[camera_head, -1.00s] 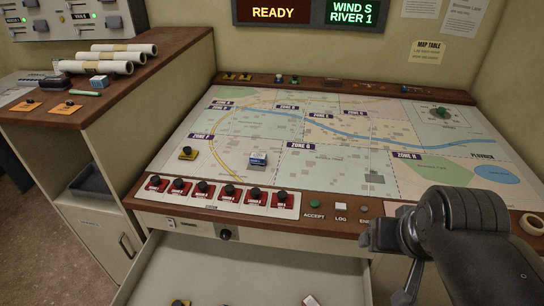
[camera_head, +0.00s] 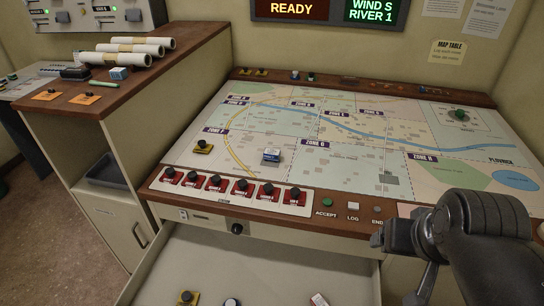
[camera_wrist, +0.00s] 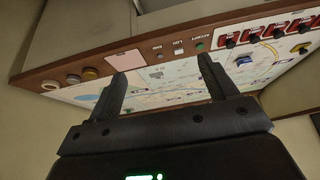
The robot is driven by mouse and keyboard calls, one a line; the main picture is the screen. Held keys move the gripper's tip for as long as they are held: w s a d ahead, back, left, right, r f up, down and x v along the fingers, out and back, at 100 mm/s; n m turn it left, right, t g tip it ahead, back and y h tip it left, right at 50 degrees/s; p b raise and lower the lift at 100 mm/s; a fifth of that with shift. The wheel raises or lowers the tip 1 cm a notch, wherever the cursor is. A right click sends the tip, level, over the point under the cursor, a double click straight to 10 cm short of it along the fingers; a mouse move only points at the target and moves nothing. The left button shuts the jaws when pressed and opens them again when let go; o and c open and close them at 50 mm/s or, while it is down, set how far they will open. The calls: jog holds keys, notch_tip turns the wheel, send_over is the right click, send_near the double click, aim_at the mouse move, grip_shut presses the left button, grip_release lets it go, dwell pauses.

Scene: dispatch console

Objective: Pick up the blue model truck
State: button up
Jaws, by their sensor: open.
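In the head view my dark arm is at the lower right, right of the END button and well away from the blue model. The wrist view looks across the console edge, with the map beyond the fingers.
A yellow piece with a black knob (camera_head: 203,147) stands left of the blue model. Red switches (camera_head: 215,184) line the front rail. An open drawer (camera_head: 270,262) below holds several small pieces. Another blue and white block (camera_head: 118,73) lies on the left counter near paper rolls (camera_head: 125,50).

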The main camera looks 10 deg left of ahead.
jog(key=w+a+r, duration=0.2)
jog(key=w, duration=0.5)
jog(key=w+a+r, duration=0.2)
jog(key=w+r, duration=0.1)
jog(key=w, duration=0.4)
jog(key=g, duration=0.1)
send_over(272, 152)
jog(key=s, duration=0.4)
notch_tip(272, 152, down, 18)
jog(key=f, duration=0.1)
jog(key=x, duration=0.4)
jog(key=shift+w+a, duration=0.15)
jog(key=shift+a, duration=0.15)
jog(key=shift+d+x, duration=0.15)
jog(key=shift+x, duration=1.25)
jog(key=shift+d+x, duration=0.1)
jog(key=shift+x, duration=1.25)
jog(key=shift+w, duration=0.15)
jog(key=shift+c, duration=0.5)
